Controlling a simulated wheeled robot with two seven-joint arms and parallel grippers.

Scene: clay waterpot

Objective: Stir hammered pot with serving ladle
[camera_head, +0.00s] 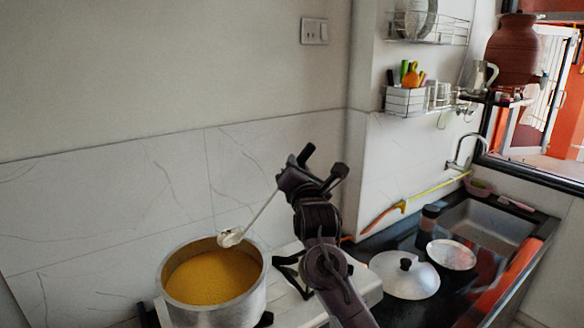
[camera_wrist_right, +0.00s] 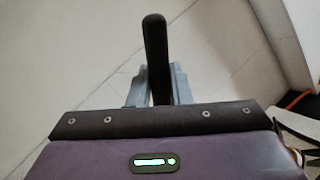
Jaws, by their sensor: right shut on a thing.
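The hammered pot (camera_head: 259,284) is a silver metal pot with yellow-orange contents, at the lower left of the head view. My right gripper (camera_head: 299,168) is up and to the right of the pot, shut on the serving ladle (camera_head: 262,208). The ladle slants down to the left, and its pale bowl (camera_head: 231,238) is at the pot's back rim, above the yellow contents; I cannot tell whether it touches the rim. In the right wrist view the ladle's black handle (camera_wrist_right: 155,55) stands up between the fingers (camera_wrist_right: 157,88). My left gripper is not in view.
The pot stands on a stove (camera_head: 296,302) by the tiled wall. A silver lid (camera_head: 405,276) with a black knob lies on the dark counter to the right, near a round plate (camera_head: 451,254) and the sink (camera_head: 485,222). A red clay pot (camera_head: 513,52) stands on a shelf at upper right.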

